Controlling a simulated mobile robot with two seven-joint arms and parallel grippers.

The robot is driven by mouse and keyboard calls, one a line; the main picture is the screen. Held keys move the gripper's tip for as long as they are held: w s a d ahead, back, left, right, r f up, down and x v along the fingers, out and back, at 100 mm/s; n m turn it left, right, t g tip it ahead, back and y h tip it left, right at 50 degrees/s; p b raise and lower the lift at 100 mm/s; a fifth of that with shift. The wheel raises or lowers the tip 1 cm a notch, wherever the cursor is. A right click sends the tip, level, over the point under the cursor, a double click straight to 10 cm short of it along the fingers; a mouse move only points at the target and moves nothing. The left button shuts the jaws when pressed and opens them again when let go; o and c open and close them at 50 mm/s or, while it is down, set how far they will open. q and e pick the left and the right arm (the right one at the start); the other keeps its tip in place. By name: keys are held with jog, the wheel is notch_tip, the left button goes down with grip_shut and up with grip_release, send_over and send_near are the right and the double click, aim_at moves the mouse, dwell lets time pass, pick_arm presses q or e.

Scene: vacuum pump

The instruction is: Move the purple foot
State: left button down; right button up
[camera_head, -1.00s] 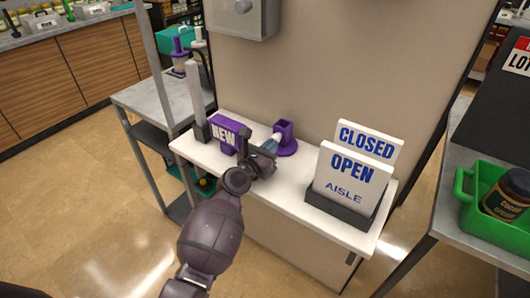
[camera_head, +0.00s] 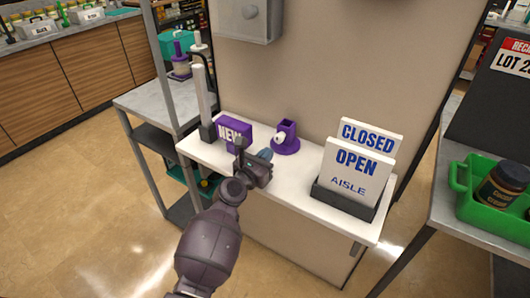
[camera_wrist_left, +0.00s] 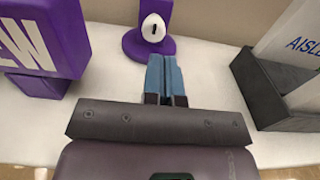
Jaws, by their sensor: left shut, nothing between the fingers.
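The purple foot (camera_head: 286,138) stands upright on the white counter top, with a round base and a white front that has a dark slot. It also shows at the top of the left wrist view (camera_wrist_left: 150,44). My left gripper (camera_head: 265,155) is just in front of it, toward me. Its blue fingers (camera_wrist_left: 164,62) are shut together and empty. In the left wrist view the fingertips point at the foot's base; whether they touch it I cannot tell. My right gripper is not in view.
A purple NEW sign (camera_head: 237,134) stands left of the foot. CLOSED and OPEN signs stand in a dark holder (camera_head: 341,200) to the right. A beige wall (camera_head: 310,80) rises behind. The counter's front strip (camera_head: 290,185) is clear.

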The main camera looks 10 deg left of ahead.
pick_arm(q)
jog(key=s+a+f+m+g+y, duration=0.1)
jog(key=s+a+f+m, duration=0.4)
jog(key=s+m, duration=0.5)
jog(key=s+a+f+m+g+y, duration=0.2)
jog(key=s+a+f+m, duration=0.3)
jog(key=s+m, duration=0.6)
jog(key=s+a+f+m+g+y, duration=0.2)
jog(key=s+a+f+m, duration=0.3)
jog(key=s+m, duration=0.6)
jog(key=shift+s+f+m+y, duration=0.25)
jog(key=shift+f+m+y, duration=0.3)
jog(key=shift+y, duration=0.15)
